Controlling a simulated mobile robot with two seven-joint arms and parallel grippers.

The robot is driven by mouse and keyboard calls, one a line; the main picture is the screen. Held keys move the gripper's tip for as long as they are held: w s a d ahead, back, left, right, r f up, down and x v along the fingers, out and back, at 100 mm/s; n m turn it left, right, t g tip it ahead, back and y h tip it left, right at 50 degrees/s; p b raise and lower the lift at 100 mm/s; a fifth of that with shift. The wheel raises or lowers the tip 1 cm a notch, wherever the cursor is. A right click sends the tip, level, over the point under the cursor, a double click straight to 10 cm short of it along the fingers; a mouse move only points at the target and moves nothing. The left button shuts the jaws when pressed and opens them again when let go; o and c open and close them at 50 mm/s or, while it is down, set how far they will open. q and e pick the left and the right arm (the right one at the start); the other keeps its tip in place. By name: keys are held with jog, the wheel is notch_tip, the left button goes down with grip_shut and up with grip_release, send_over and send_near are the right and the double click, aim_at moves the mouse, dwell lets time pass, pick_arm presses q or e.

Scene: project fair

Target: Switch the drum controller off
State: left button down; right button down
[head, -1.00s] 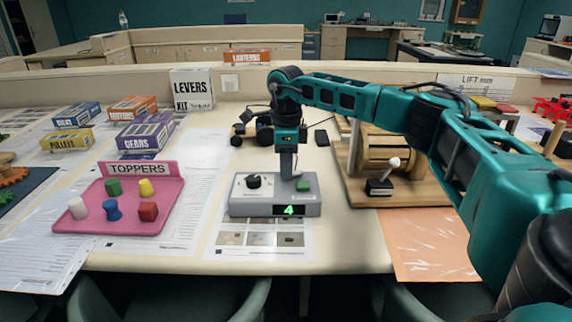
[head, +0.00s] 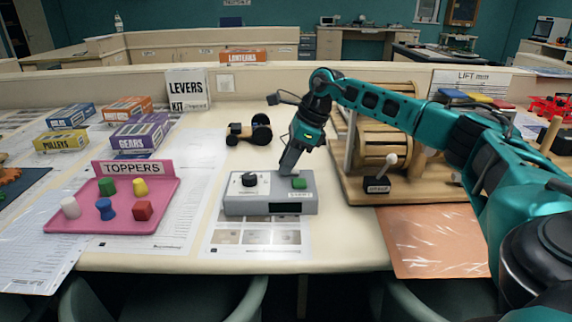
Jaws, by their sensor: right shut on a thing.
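The drum controller (head: 245,208) is a grey box on the table, with a black dial (head: 249,180), a green button (head: 299,183) and a dark, blank display (head: 286,208) on its front. My right gripper (head: 287,172) reaches down to the box's top between dial and button, tilted, with its fingertips lower left of its wrist. It is shut on a part of the controller that its fingers hide. My left gripper is out of view.
A wooden drum (head: 384,140) on a board (head: 425,190) stands right of the controller, with a white-knobbed lever (head: 391,161) in front. A pink toppers tray (head: 75,223) lies left. A small wheeled thing (head: 248,131) stands behind. A printed sheet (head: 215,240) lies under the controller.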

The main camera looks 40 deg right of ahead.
jog(key=c, duration=1)
grip_release()
jog(key=shift+r, duration=0.15)
jog(key=p+v, duration=0.1)
jog(key=v, duration=1.1)
jog(key=shift+d+r, duration=0.15)
jog(key=shift+r, duration=0.1)
jog(key=shift+s, duration=0.2)
